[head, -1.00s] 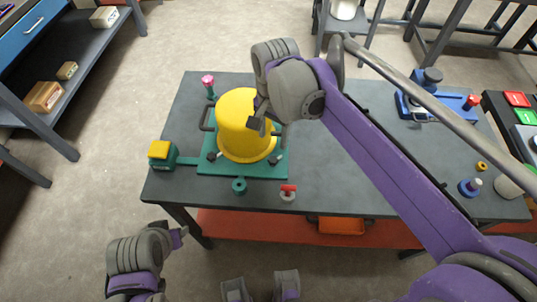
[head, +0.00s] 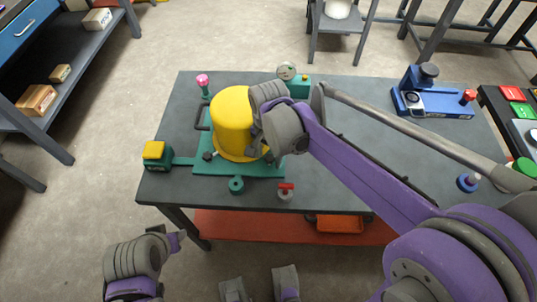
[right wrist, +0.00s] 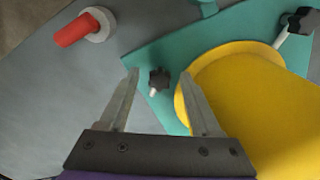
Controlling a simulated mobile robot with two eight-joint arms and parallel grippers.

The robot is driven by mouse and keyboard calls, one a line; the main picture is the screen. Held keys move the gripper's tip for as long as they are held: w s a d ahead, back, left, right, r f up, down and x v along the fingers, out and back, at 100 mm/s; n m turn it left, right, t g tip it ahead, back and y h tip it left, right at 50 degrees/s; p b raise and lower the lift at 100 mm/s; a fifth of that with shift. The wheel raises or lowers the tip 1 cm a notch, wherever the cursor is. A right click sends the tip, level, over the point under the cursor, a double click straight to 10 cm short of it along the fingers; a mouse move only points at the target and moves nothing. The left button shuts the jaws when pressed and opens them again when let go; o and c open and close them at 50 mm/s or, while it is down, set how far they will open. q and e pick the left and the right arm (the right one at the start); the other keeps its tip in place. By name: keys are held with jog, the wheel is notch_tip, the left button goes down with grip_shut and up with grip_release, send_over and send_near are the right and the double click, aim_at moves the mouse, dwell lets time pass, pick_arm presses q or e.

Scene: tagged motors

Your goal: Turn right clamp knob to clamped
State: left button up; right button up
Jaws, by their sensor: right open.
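The yellow motor (head: 231,122) stands upright on a teal base plate (head: 222,168) on the grey table. The right clamp knob (right wrist: 159,80), black and lobed on a pale stem, is at the plate's corner beside the motor's rim. In the right wrist view it lies between the two fingertips of my right gripper (right wrist: 160,74), which is open, with a gap on both sides. In the head view my arm largely hides this knob. The left clamp knob (head: 207,156) also shows in the right wrist view (right wrist: 302,20). My left gripper (head: 177,240) is off the table's front left; its jaw gap is unclear.
A red-handled knob (head: 285,190) and a teal ring (head: 236,185) are at the table's front edge. A yellow-topped teal box (head: 155,155) stands at left, a pink-topped post (head: 203,84) behind. A blue fixture (head: 432,98) is at the back right. The table's middle right is largely clear.

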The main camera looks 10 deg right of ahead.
grip_shut()
jog(key=shift+n, duration=0.3)
jog(key=n, duration=0.3)
jog(key=shift+d+n, duration=0.1)
jog(key=shift+n, duration=0.3)
jog(key=n+p, duration=0.1)
jog(key=n, duration=0.3)
jog(key=shift+s+d+n, duration=0.1)
jog(key=shift+n, duration=0.2)
jog(key=n, duration=0.4)
jog(key=shift+d, duration=0.15)
jog(key=shift+d+n, duration=0.1)
jog(key=shift+n, duration=2.3)
